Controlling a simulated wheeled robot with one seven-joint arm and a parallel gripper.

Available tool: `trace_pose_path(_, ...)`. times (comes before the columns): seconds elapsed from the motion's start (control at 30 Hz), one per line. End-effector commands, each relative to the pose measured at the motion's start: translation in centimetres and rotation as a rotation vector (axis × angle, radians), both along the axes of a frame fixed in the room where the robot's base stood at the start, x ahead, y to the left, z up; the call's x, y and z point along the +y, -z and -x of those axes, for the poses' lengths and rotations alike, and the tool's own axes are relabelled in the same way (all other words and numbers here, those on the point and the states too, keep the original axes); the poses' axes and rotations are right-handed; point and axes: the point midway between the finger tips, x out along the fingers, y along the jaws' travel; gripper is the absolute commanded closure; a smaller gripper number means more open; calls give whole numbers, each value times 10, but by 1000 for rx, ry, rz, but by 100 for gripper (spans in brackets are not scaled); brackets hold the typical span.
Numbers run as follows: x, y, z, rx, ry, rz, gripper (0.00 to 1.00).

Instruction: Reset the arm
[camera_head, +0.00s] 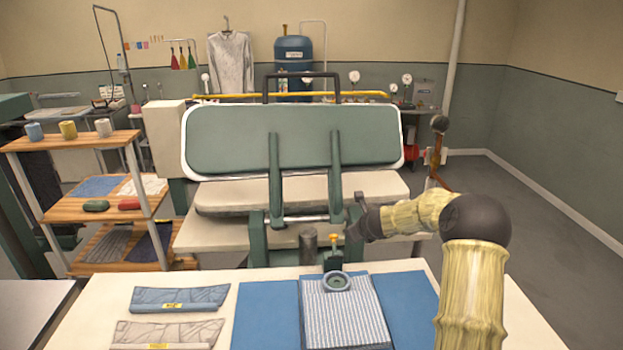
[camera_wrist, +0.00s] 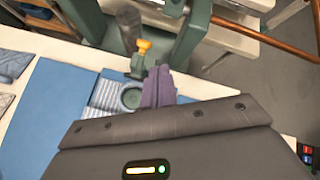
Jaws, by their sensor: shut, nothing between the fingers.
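My arm reaches in from the lower right of the head view and bends left. My gripper (camera_head: 357,224) is above the back part of the worktable, near the green frame of the press. In the wrist view, the gripper fingers (camera_wrist: 158,84) are together, with nothing held between them. A striped folded cloth (camera_head: 345,312) lies on a blue mat (camera_head: 265,315), with a round green-rimmed piece (camera_head: 337,281) at its back edge. The fingers hide part of the cloth in the wrist view.
A large press (camera_head: 235,140) with a green padded plate stands behind the table (camera_head: 95,322). A yellow-knobbed post (camera_head: 334,242) rises near the gripper. Blue (camera_head: 180,298) and grey (camera_head: 165,333) folded garments lie left. A wooden shelf (camera_head: 75,145) stands far left. Floor at right is clear.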

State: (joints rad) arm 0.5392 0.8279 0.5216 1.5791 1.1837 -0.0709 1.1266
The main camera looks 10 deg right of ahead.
Motion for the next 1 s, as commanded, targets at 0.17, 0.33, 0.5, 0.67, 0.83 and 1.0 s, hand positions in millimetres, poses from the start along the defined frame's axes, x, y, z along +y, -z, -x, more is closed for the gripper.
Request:
trace_pose_path(0.17,37,-10,27,17,-243,208,100)
trace_pose_path(0.33,81,-19,90,51,-673,561,100)
trace_pose_path(0.5,107,-23,169,89,-1121,884,100)
trace_pose_path(0.67,116,-24,252,118,-1544,1134,100)
trace_pose_path(0.83,113,-23,341,127,-1985,1327,100)
trace_pose_path(1.0,105,-20,395,113,-2260,1413,100)
